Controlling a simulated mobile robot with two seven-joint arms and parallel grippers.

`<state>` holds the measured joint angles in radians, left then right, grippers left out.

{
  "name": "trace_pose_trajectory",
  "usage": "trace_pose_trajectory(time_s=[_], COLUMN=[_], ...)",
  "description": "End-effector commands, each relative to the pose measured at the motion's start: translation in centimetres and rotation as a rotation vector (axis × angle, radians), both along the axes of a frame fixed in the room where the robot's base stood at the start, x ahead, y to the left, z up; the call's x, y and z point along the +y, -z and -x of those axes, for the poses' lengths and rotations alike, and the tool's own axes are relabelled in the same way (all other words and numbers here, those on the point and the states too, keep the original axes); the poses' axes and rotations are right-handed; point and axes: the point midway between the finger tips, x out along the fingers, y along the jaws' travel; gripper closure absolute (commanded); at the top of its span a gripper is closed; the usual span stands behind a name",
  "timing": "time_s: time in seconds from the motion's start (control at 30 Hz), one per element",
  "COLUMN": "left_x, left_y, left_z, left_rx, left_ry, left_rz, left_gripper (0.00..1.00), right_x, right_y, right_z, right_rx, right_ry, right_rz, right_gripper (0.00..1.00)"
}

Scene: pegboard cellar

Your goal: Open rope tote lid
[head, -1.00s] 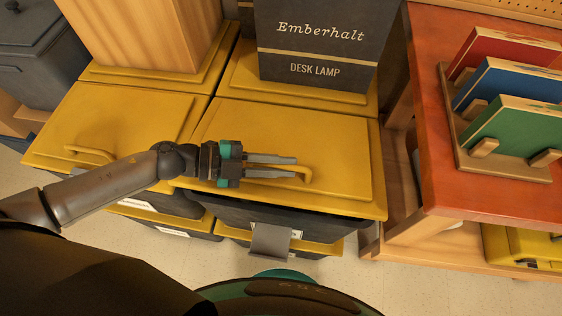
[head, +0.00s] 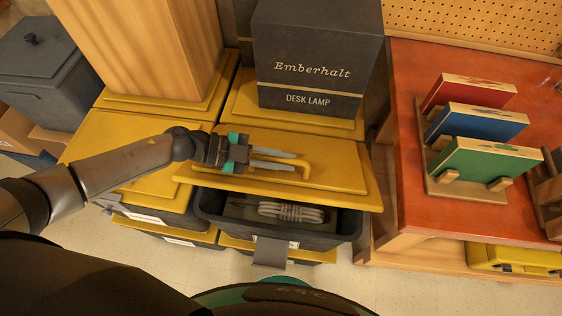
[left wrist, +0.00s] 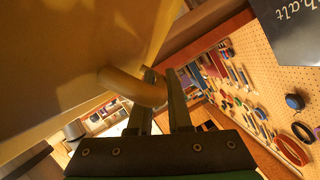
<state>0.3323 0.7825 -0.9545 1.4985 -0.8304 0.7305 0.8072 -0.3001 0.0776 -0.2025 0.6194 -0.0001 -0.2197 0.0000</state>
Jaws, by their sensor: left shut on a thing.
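The rope tote (head: 212,204) is a dark grey bin with a yellow lid (head: 330,177). The lid's front edge is raised, so the tote's front is open and a coiled grey rope (head: 291,212) shows inside. My left gripper (head: 296,162) is shut on the lid's yellow handle (head: 307,171). The left wrist view shows the handle (left wrist: 132,86) between the fingers (left wrist: 162,92), with the lid's yellow surface (left wrist: 75,50) beside it. My right gripper is not in view.
A dark desk lamp box (head: 315,60) stands behind the lid, on another yellow-lidded tote. A wooden block (head: 140,45) stands on the tote to its left. A red-topped bench (head: 410,130) with coloured boards in a rack (head: 470,190) is at the right.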

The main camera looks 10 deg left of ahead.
Motion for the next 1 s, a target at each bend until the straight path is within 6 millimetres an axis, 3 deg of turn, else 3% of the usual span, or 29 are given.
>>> trace_pose_trajectory(time_s=[0.2, 0.87, 0.9, 1.0], left_x=[0.0, 0.1, 0.1, 0.0], left_y=[-1.4, -1.8, -1.8, -1.8], left_z=[-1.1, -1.7, -1.7, -1.7], left_rx=[-0.006, -0.009, -0.008, -0.007], left_ry=[-0.002, -0.004, -0.004, -0.003], left_rz=[0.001, 0.000, 0.000, -0.001], left_gripper=[1.00, 1.00, 0.79, 0.70], right_x=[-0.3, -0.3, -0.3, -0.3], right_y=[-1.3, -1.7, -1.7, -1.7], right_z=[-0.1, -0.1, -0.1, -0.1], right_rx=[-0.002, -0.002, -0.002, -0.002], right_ry=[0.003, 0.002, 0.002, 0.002], right_rz=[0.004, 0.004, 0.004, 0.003], right_gripper=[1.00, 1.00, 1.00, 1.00])
